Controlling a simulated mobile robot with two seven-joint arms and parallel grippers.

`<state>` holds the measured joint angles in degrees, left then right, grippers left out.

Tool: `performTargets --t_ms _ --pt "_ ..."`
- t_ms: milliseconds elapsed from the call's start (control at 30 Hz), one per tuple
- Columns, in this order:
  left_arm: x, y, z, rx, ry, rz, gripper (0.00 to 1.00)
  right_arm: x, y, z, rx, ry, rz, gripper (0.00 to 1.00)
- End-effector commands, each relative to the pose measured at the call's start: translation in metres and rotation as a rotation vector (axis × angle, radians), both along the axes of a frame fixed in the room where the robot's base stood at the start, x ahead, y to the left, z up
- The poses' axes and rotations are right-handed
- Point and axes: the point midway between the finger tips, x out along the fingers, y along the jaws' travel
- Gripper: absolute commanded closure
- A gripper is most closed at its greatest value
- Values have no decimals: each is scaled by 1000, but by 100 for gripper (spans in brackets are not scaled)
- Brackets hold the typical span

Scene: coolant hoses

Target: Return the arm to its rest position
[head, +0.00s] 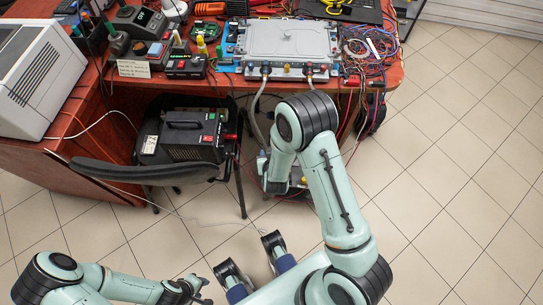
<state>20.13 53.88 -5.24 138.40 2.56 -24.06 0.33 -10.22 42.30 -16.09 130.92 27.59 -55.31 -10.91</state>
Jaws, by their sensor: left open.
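A grey hose (257,100) hangs from the left fitting past the bench edge, and another hose (312,80) leaves the right fitting; my right arm covers part of both. My left gripper (200,290) is low at the bottom left, open and empty, over the floor and well apart from the bench. My right arm is raised and bent in front of the bench; its forearm points down and hides its gripper.
A black chair (140,172) with a black device (195,135) on it stands before the bench (398,75). A white printer-like box (35,75) is at left. Loose cables (370,50) lie at the bench's right end. The tiled floor (460,170) at right is clear.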

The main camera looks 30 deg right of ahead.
Motion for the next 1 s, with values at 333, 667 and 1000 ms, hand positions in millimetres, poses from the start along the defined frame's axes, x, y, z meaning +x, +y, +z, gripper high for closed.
performTargets --t_ms 333,667,1000 --pt "0 0 2 0 -1 0 57 -7 1 -5 17 27 3 54" --pt "0 0 2 0 -1 0 57 -7 1 -5 17 26 3 54" --pt "1 -30 50 -64 7 -56 57 -100 36 -47 259 374 69 54"
